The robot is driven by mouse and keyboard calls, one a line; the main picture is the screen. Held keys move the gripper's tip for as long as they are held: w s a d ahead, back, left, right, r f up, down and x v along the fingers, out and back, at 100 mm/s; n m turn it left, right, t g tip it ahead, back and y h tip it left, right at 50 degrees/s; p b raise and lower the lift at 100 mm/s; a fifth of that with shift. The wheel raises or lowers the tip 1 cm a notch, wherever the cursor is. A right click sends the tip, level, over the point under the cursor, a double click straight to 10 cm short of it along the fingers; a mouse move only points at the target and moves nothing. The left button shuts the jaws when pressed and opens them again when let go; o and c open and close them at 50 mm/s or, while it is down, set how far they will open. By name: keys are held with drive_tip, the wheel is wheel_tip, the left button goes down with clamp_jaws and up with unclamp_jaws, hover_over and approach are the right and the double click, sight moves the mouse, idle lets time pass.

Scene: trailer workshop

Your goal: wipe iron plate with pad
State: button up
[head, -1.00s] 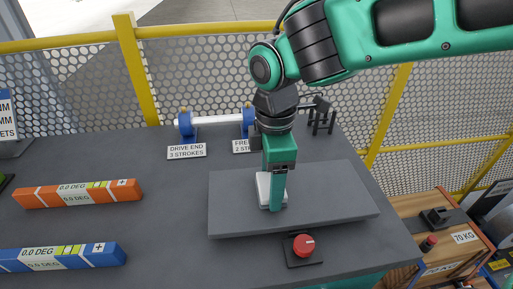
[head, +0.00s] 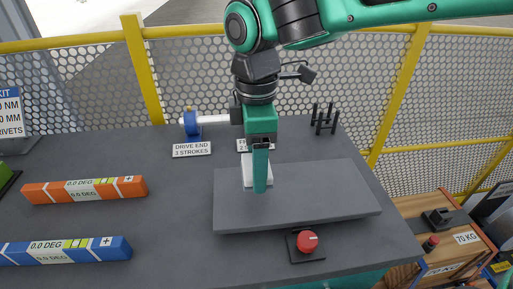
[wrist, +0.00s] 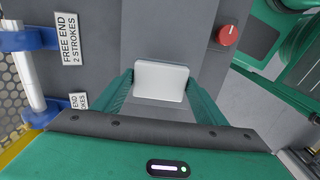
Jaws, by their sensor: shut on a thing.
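The iron plate (head: 325,192) is a flat dark grey slab on the workbench. The pad (head: 248,172) is a small white block with rounded corners, mostly behind a green finger in the head view. My gripper (head: 258,184) is shut on it, over the left part of the plate. In the wrist view the pad (wrist: 160,78) sits between both green fingertips. The pad is down at the plate's surface or just above it; I cannot tell whether they touch.
A red knob (head: 307,242) is in front of the plate. A white roller (head: 214,120) on blue stands and a black pronged rack (head: 324,118) are behind. Orange (head: 84,189) and blue (head: 66,251) level bars lie left. A yellow-railed mesh fence closes the back.

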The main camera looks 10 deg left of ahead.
drive_tip(key=shift+r, duration=1.45)
